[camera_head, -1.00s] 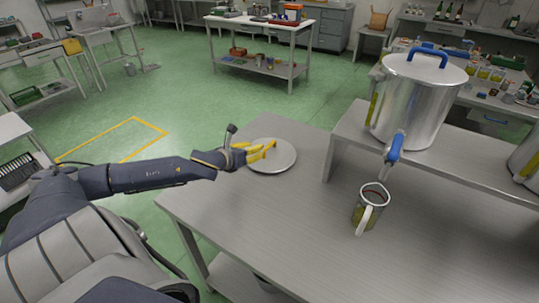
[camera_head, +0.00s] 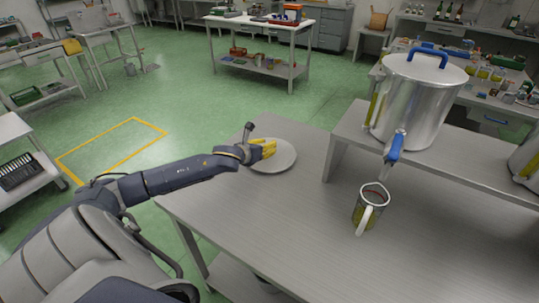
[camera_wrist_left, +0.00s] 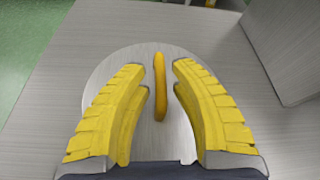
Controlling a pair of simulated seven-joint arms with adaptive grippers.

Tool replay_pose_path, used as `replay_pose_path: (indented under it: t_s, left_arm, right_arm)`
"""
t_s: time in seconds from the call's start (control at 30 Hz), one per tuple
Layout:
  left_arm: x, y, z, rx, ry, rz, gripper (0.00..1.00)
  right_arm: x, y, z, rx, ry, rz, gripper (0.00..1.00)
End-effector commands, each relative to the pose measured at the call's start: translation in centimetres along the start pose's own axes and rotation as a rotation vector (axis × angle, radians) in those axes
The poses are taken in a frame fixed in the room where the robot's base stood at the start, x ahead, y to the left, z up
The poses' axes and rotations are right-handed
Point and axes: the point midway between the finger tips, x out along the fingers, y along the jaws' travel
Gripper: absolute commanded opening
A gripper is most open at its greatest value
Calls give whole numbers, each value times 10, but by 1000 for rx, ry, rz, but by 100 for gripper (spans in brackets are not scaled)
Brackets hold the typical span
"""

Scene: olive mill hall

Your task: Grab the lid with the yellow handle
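The round grey metal lid (camera_head: 283,162) lies flat on the grey table, near its far left edge. In the left wrist view the lid (camera_wrist_left: 135,62) shows its yellow bar handle (camera_wrist_left: 160,85) standing up at its middle. My left gripper (camera_head: 270,148) is over the lid; in the head view its yellow fingers hide the handle. In the left wrist view the gripper (camera_wrist_left: 162,95) is open, with one ribbed yellow finger on each side of the handle and a gap on both sides. My right gripper is not in view.
A metal pot (camera_head: 418,95) with blue handle and blue tap stands on a raised shelf (camera_head: 480,150) at the right. A measuring jug (camera_head: 371,207) stands below the tap. The table (camera_head: 270,220) is clear between lid and jug.

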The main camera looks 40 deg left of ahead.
Motion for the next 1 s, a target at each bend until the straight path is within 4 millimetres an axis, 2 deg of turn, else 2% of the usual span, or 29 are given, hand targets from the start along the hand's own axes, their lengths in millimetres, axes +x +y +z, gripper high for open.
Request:
replay_pose_path:
  t_s: [0.2, 0.53, 0.57, 0.8, 1.0]
  left_arm:
    - [22, 0, 0, -2, 0, 0, 23]
    - [27, 0, 0, 1, 0, 0, 23]
    - [27, 0, 0, 1, 0, 0, 27]
    - [26, 0, 0, 1, 0, 0, 0]
    - [26, 0, -1, 1, 1, 0, 0]
  right_arm:
    - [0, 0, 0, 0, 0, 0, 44]
    - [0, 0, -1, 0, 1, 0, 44]
    - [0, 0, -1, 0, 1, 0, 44]
    - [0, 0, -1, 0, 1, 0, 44]
    - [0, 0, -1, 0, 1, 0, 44]
